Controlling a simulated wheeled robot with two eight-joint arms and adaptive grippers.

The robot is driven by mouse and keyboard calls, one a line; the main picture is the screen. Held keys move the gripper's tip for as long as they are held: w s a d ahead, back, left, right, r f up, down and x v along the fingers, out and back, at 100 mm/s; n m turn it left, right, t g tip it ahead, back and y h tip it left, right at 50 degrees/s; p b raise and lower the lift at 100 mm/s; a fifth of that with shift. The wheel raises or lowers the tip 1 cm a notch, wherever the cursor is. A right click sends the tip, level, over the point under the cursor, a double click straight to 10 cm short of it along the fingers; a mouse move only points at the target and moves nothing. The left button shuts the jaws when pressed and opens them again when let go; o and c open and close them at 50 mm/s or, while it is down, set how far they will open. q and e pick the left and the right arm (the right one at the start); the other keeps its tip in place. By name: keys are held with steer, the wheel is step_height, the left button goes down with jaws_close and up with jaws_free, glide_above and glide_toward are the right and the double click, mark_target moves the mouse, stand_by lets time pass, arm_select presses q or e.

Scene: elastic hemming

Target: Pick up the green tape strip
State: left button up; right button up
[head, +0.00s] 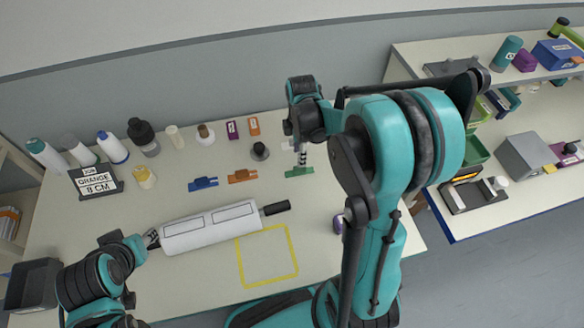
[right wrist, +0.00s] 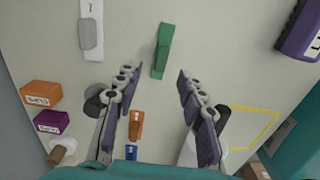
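The green tape strip (head: 299,172) lies on the table, right of the orange strip (head: 242,176) and blue strip (head: 203,184). My right gripper (head: 301,152) is above it, pointing down. In the right wrist view my right gripper (right wrist: 156,74) is open and empty, and the green strip (right wrist: 162,50) shows just beyond and between its fingertips, apart from them. My left gripper (head: 151,239) is at the left end of a white roll-like piece (head: 210,228) with a dark handle; whether its fingers are closed on it is unclear.
A yellow outlined square (head: 267,256) is empty on the table front. A sign (head: 96,181) reads "JOB ORANGE 8 CM". Several bottles and spools stand along the back left. A purple box (head: 232,130) and orange box (head: 254,126) stand behind. Shelves (head: 500,150) are at right.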

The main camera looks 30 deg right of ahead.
mark_target(299, 170)
step_height(299, 170, down, 2)
steer(key=shift+s+d+f+b, duration=0.1)
steer(key=shift+d+b, duration=0.05)
steer(key=shift+b, duration=0.2)
step_height(299, 170, down, 5)
steer(key=shift+f+b, duration=0.2)
steer(key=shift+b, duration=0.9)
steer(key=shift+r, duration=0.1)
steer(key=shift+c, duration=0.3)
jaws_close()
